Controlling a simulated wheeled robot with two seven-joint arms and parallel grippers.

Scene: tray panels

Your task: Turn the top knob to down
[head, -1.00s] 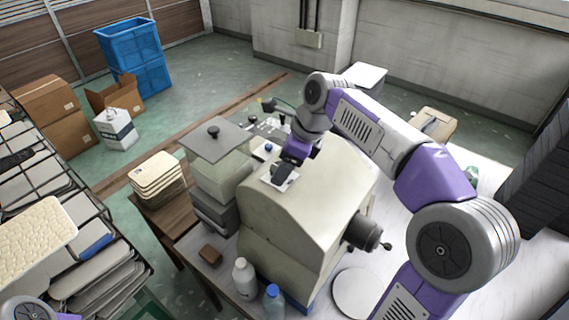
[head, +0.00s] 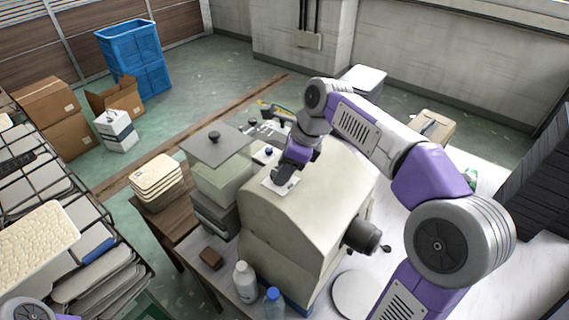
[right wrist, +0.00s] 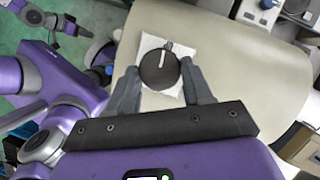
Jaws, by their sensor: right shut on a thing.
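The top knob (right wrist: 154,76) is a round black dial with a white pointer line, on a white square plate (right wrist: 150,46) on the beige machine's curved top. In the right wrist view its line points toward the picture's top. My right gripper (right wrist: 160,70) has a finger on each side of the knob and is shut on it. In the head view my right gripper (head: 284,177) is over the white plate, and it hides the knob. A grey and purple end of my left arm (right wrist: 50,20) shows small at the wrist view's upper left; its jaws are unclear.
The beige machine (head: 300,225) stands on a white table with a dark side crank (head: 362,235). A lidded clear container (head: 222,185) stands close on its left. Two bottles (head: 246,282) stand in front. A tray rack (head: 110,245) fills the left side.

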